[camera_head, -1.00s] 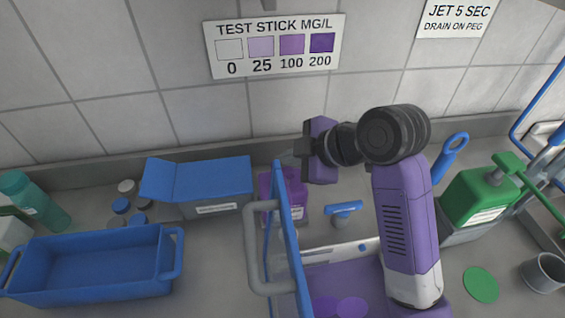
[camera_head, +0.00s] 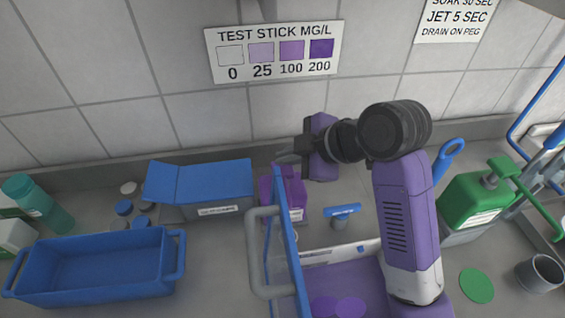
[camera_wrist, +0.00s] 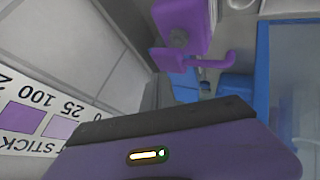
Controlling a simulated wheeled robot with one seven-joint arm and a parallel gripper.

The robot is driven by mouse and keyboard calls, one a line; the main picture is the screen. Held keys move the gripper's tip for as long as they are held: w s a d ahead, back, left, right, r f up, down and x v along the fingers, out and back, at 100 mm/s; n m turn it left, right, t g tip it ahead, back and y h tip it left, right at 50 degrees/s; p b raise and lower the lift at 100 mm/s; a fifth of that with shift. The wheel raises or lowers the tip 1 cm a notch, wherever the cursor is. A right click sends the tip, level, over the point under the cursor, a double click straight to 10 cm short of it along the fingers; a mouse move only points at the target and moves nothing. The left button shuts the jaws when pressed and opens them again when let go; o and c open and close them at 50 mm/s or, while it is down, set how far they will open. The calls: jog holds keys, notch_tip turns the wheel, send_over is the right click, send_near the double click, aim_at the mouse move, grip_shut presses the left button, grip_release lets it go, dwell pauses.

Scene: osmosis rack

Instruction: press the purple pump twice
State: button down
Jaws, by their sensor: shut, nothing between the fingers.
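The purple pump bottle (camera_head: 291,190) stands on the counter behind the blue rack frame, with a pale label on its front. Its top is partly hidden by my gripper and the frame. In the wrist view the bottle (camera_wrist: 190,22) shows at the top, with a grey collar and a bent purple pump spout (camera_wrist: 222,62). My gripper (camera_head: 282,152) is shut and empty, its dark fingers pointing left just above the bottle in the head view. I cannot tell whether the fingers touch the pump.
A blue upright frame with a grey handle (camera_head: 253,255) stands close in front of the bottle. A blue lidded box (camera_head: 215,185) and blue tray (camera_head: 95,268) are to the left. A green pump container (camera_head: 470,200) is to the right. The tiled wall is close behind.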

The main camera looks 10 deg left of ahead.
aim_at(286, 170)
jog(key=shift+r, duration=0.3)
jog(key=shift+r+p, duration=1.95)
jog(key=shift+r, duration=0.5)
jog(key=shift+f, duration=0.15)
dwell(0.7)
